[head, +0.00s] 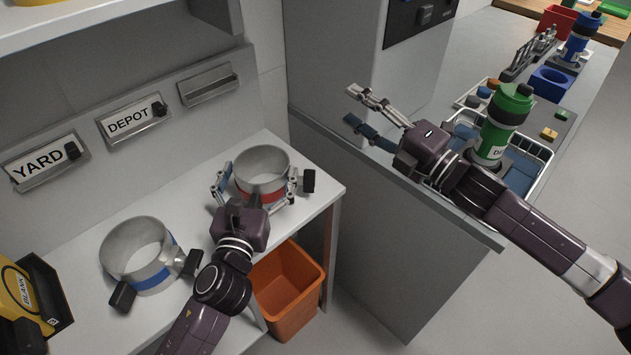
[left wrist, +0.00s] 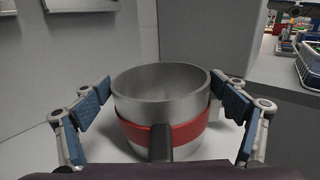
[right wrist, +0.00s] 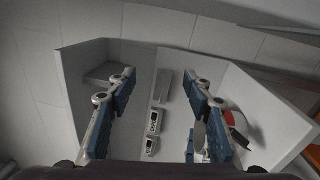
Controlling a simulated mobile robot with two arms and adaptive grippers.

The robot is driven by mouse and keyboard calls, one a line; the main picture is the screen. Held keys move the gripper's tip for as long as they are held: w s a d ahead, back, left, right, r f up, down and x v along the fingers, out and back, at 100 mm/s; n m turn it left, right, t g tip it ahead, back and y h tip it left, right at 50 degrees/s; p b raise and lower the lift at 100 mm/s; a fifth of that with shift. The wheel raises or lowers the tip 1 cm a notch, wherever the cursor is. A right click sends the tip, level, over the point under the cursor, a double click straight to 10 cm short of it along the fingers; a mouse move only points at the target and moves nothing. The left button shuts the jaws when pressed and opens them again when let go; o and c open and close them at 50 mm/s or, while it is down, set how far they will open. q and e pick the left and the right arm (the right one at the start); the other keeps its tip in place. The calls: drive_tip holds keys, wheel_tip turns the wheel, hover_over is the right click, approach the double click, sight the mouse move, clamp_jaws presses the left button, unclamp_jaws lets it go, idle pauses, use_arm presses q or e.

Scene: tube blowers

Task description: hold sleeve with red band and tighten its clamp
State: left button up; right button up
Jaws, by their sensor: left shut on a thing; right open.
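The metal sleeve with the red band (head: 262,165) stands upright on the white shelf near its right end. It fills the middle of the left wrist view (left wrist: 162,85). My left gripper (head: 258,178) is shut on it, one finger on each side at band height. A dark handle (left wrist: 160,142) projects from the band toward my left palm. The clamp's black knob (head: 308,181) sticks out at the sleeve's right side, near my left gripper's right finger. My right gripper (head: 351,106) is open and empty, above the grey partition, right of the sleeve and apart from it.
A sleeve with a blue band (head: 151,278) stands left on the same shelf. YARD (head: 44,162) and DEPOT (head: 133,120) labels are on the wall. An orange bin (head: 289,290) stands below. The grey partition (head: 385,190) separates the shelf from a counter with a green tube (head: 505,110).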

sight(314, 183)
use_arm(q)
drive_tip(key=shift+r, duration=0.1)
use_arm(e)
drive_tip(key=s+f+m+g+h, duration=0.4)
drive_tip(key=s+f+m, duration=0.2)
drive_tip(key=s+f, duration=0.55)
drive_tip(key=x, duration=1)
drive_tip(key=shift+w+a+f, duration=0.25)
drive_tip(key=c, duration=0.9)
